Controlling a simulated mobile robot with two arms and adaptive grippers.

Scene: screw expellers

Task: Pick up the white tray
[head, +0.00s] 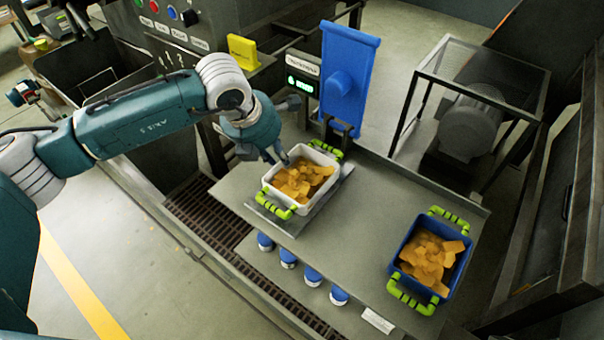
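The white tray (318,207) stands on a flat plate at the left part of the grey table, holding several orange-brown pieces (302,182). It has a bright green handle at its near end (277,201) and another at its far end (325,150). My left gripper (276,157) comes in from the left and is just above the tray's far left rim. Its two fingers point down and look slightly apart, with nothing seen between them. Whether a fingertip touches the rim is unclear. My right gripper is not in view.
A blue tray (405,279) with green handles and similar pieces stands at the table's right. A blue upright panel (348,75) and a small green-lit display (300,86) rise behind the white tray. A wire-mesh cage (478,75) is behind the table, whose middle (360,225) is clear.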

